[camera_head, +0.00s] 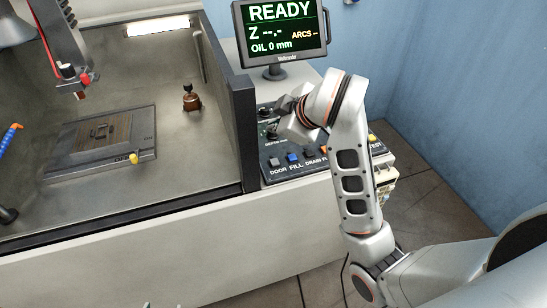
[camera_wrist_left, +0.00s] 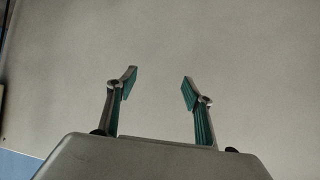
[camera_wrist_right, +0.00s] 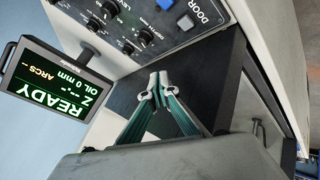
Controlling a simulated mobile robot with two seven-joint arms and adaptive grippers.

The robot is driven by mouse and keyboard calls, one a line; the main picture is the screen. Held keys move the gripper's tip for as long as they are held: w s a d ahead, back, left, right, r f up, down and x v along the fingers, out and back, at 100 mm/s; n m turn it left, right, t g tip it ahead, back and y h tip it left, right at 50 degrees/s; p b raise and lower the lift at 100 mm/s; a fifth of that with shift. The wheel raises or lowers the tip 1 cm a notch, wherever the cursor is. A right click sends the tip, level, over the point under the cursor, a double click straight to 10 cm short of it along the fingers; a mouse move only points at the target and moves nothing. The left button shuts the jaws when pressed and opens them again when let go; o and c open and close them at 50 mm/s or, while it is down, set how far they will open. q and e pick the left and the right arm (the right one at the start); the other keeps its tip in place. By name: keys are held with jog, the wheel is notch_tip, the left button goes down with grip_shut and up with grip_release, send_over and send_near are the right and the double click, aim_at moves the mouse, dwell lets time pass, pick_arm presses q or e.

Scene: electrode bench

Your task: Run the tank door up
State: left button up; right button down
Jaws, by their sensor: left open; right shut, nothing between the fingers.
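The control panel (camera_head: 300,160) has a row of buttons beside the tank. The grey button under DOOR (camera_head: 274,162) is at its left end; it also shows in the right wrist view (camera_wrist_right: 186,22). My right gripper (camera_wrist_right: 158,82) is shut and empty, pointing at the dark tank post (camera_wrist_right: 195,80) by the panel, apart from the DOOR button. In the head view it is over the panel's back left part, partly hidden by its wrist. The tank's front is open above a dark rim (camera_head: 120,219); no raised door shows. My left gripper (camera_wrist_left: 157,85) is open and empty before a plain pale surface.
A monitor (camera_head: 280,28) reading READY and OIL 0 mm stands behind the panel. Inside the tank are a dark plate (camera_head: 70,160), a brown-based fitting (camera_head: 190,98) and a hanging head (camera_head: 70,72). A blue button (camera_head: 292,157) sits right beside the DOOR one.

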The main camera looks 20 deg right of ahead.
aim_at(275, 163)
pick_arm(q)
jog(key=shift+s+a+f, duration=0.1)
jog(key=shift+s+a, duration=0.05)
jog(key=shift+a, duration=0.1)
pick_arm(e)
notch_tip(275, 163, down, 4)
jog(key=shift+r+b, duration=0.25)
jog(key=shift+b, duration=0.25)
notch_tip(275, 163, down, 4)
jog(key=b, duration=0.3)
jog(key=shift+r, duration=0.25)
jog(key=shift+f, duration=0.35)
jog(key=shift+f+b, duration=0.45)
jog(key=shift+b, duration=0.25)
pick_arm(q)
jog(key=shift+w+d+f+h, duration=0.2)
jog(key=shift+w+d+f, duration=0.1)
jog(key=shift+d+f, duration=0.4)
jog(key=shift+w+d+f+h, duration=0.25)
jog(key=shift+d+f, duration=0.3)
jog(key=shift+f, duration=0.15)
jog(key=shift+w+r, duration=0.15)
jog(key=shift+r, duration=0.1)
pick_arm(e)
jog(key=shift+f, duration=0.1)
pick_arm(q)
jog(key=shift+f, duration=0.25)
pick_arm(e)
jog(key=shift+f, duration=0.1)
